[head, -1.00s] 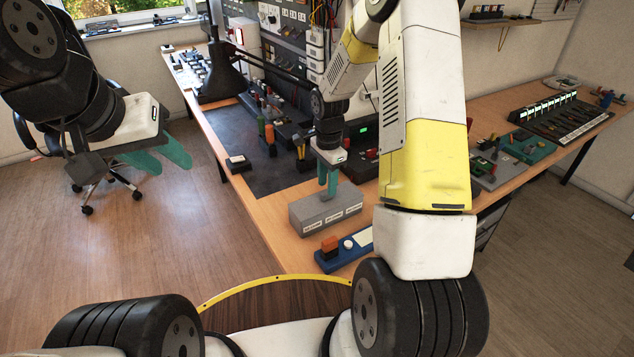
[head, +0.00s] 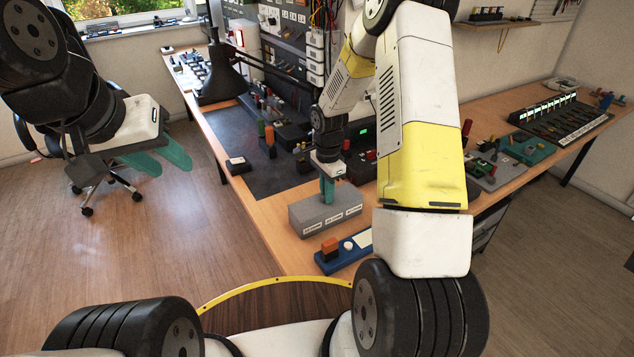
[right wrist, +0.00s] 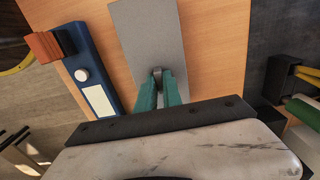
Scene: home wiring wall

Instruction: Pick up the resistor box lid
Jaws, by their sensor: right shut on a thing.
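The grey resistor box (head: 327,222) stands on the wooden table's near part, with three white labels on its front. Its flat grey lid (head: 305,208) is on top; whether there is a gap beneath it is too small to tell. In the right wrist view the lid (right wrist: 150,35) stretches away from my fingers. My right gripper (head: 328,200) points down at the lid's middle. Its teal fingers (right wrist: 158,80) are shut on the small dark knob (right wrist: 157,71), partly hidden between them. My left gripper (head: 170,171) hangs over the floor at left, its teal fingers apart and empty.
A blue block with an orange part (head: 330,255) lies just in front of the box. A dark mat (head: 250,165) with tools and a black lamp (head: 222,80) are behind. A chair (head: 100,185) stands at left. Bare wood lies left of the box.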

